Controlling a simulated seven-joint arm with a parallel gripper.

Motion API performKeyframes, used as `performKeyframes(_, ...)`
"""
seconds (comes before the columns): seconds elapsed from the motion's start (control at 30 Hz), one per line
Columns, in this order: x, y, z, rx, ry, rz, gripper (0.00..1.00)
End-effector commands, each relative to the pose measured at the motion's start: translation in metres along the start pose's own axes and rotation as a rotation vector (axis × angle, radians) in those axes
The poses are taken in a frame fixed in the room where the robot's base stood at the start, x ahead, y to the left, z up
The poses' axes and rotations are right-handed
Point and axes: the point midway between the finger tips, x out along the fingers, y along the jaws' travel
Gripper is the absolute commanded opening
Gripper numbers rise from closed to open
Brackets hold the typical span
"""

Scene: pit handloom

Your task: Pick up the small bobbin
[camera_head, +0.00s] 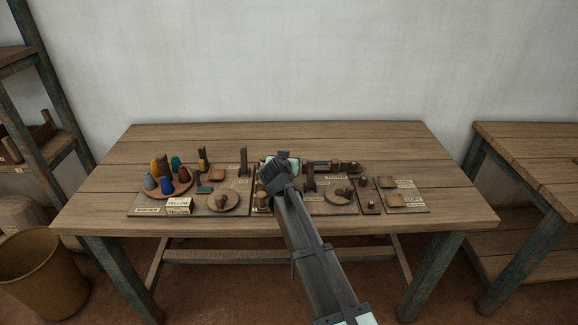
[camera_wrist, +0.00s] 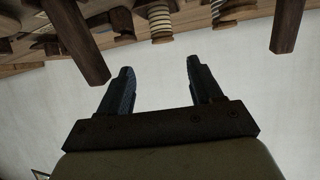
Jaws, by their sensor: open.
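My gripper (camera_head: 278,168) is over the middle of the table, hiding part of what lies under it. In the wrist view its two dark fingers (camera_wrist: 159,68) are apart with nothing between them. A small bobbin with pale windings (camera_wrist: 161,24) shows in that view beyond the fingertips, roughly in line with the gap and not touched. A second wound piece (camera_wrist: 228,10) is to its right, cut by the frame's top. I cannot tell which of them is the small bobbin. In the head view a small wound piece (camera_head: 262,199) stands just left of my arm.
Dark upright posts (camera_wrist: 75,40) and (camera_wrist: 287,25) flank the fingers in the wrist view. The table (camera_head: 280,135) has a clear back strip. Coloured cones (camera_head: 168,184) stand on a round tray at left. Round plates (camera_head: 222,202) and (camera_head: 341,195) lie at the front.

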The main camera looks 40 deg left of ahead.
Motion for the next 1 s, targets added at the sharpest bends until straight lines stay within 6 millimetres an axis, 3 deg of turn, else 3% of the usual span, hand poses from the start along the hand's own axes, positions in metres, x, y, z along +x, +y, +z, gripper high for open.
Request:
performKeyframes(0.1,0.025,-0.001,-0.001,0.000,-0.001,0.001,0.65)
performKeyframes(0.3,0.054,-0.001,0.000,0.000,-0.001,0.001,0.65)
performKeyframes(0.57,0.065,-0.002,0.002,0.000,0.000,0.000,0.65)
performKeyframes(0.9,0.106,-0.007,0.009,0.001,0.000,0.000,0.65)
performKeyframes(1.0,0.110,-0.007,0.010,0.000,0.000,-0.001,0.65)
